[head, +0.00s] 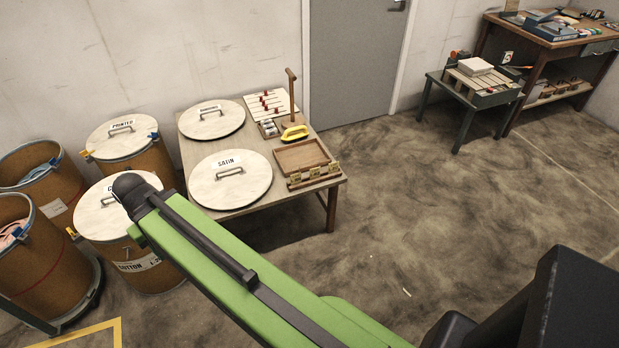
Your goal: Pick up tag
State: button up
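A small pale strip (407,292) lies on the open floor right of the wooden table; it is too small to tell whether it is a tag. Several small yellowish pieces (315,172) stand in a low wooden rack at the table's front right corner. They may be tags, but their markings cannot be read. My green arm crosses from the bottom centre up to the left, its black rounded end over a drum lid. No gripper fingers show.
The wooden table (263,206) holds two round lids, Satin (214,192) and another (212,127), an empty tray (303,155) and a yellow-handled tool (295,133). Brown drums (158,158) crowd the left. A small bench (470,103) stands at back right.

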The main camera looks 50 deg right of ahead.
aim_at(295, 179)
jog(key=z, duration=1.2)
jog(key=i, duration=1)
jog(key=u, duration=1.4)
